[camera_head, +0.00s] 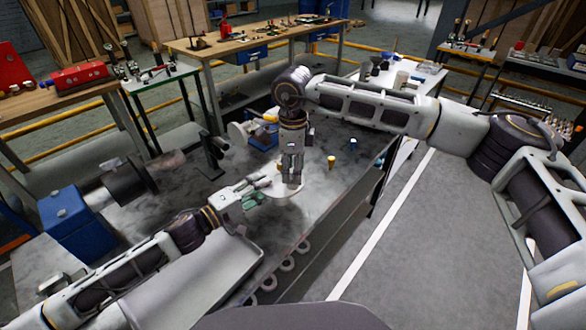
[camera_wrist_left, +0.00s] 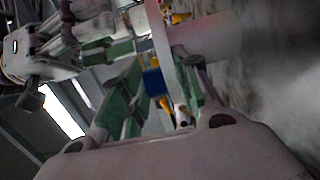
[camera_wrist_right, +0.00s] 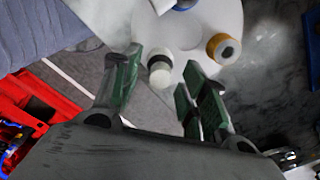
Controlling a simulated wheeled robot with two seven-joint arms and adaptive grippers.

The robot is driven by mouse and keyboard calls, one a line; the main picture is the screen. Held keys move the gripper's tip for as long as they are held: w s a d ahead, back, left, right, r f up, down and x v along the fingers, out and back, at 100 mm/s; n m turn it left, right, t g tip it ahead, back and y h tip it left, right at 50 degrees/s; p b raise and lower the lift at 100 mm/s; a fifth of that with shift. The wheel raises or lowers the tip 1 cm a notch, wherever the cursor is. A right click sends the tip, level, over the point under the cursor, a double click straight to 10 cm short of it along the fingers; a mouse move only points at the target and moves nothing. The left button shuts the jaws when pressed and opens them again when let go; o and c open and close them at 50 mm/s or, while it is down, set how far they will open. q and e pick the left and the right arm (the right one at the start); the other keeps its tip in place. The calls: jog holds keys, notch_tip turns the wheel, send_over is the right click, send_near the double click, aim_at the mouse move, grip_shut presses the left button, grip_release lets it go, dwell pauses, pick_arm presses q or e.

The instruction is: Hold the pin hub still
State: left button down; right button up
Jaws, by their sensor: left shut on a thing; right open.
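The pin hub is a pale round disc (camera_head: 285,194) on the grey bench. It fills the top of the right wrist view (camera_wrist_right: 200,30), and its thin rim shows in the left wrist view (camera_wrist_left: 163,35). My left gripper (camera_head: 260,187) reaches in from the left and is shut on the hub's rim; its green pads (camera_wrist_left: 160,70) flank the rim. My right gripper (camera_head: 291,183) points down over the hub, open. A white-and-dark pin (camera_wrist_right: 160,70) stands between its fingers (camera_wrist_right: 165,60), with no visible grip on it. A brown-ringed pin (camera_wrist_right: 223,48) is at the disc's right side.
A blue box (camera_head: 263,137) is behind, and a blue machine part (camera_head: 72,222) is at left. A red crate (camera_wrist_right: 40,105) shows below in the right wrist view.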

pick_arm(q)
jog(key=shift+f, duration=0.2)
pick_arm(e)
notch_tip(320, 180, up, 12)
dwell(0.5)
jog(key=shift+f, duration=0.1)
dwell(0.4)
pick_arm(q)
jog(key=c, duration=1)
grip_release()
jog(key=shift+r, duration=0.1)
jog(key=shift+o, duration=0.2)
jog(key=shift+a, duration=0.1)
jog(key=shift+v, duration=5.85)
jog(key=shift+s, duration=0.1)
jog(key=shift+s, duration=0.1)
pick_arm(e)
jog(key=shift+s, duration=0.1)
